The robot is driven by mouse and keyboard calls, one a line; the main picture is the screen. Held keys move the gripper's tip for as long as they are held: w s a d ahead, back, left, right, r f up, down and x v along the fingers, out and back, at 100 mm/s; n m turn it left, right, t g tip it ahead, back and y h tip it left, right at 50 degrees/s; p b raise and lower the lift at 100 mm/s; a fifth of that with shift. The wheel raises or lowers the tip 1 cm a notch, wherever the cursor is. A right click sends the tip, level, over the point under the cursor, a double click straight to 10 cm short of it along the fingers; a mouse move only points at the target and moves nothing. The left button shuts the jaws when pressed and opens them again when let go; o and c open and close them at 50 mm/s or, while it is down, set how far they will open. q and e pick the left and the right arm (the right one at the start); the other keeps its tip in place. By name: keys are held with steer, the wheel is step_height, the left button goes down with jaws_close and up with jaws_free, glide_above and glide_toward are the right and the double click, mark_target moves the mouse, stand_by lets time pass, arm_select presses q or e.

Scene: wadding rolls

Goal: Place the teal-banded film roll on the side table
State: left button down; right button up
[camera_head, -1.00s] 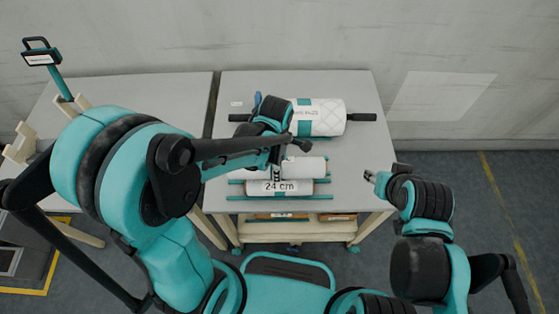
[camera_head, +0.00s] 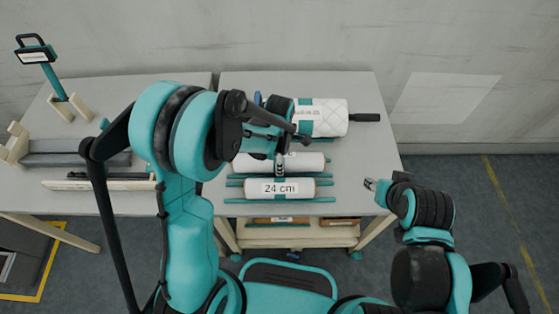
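Three rolls lie across the right table (camera_head: 365,90). The large quilted white roll (camera_head: 330,117) at the back has a teal band and dark end handles. A plain white roll (camera_head: 305,162) lies in the middle, partly covered by my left gripper (camera_head: 280,168). The front roll (camera_head: 300,188) carries a "24 cm" label and shows teal around it. My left gripper points down at the middle roll; its fingers are too small and covered to judge. My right gripper (camera_head: 371,184) is off the table's right edge, apart from the rolls; its opening is unclear.
A second table (camera_head: 80,202) stands at the left, with a grey bar (camera_head: 75,159), pale wooden stands (camera_head: 18,145) and a teal-handled tool (camera_head: 48,75). A shelf (camera_head: 290,232) under the right table holds items.

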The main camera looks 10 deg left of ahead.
arm_select(q)
steer(key=shift+f+b, duration=0.45)
steer(key=shift+b, duration=0.05)
steer(key=c, duration=0.8)
jaws_free()
steer(key=shift+r, duration=0.15)
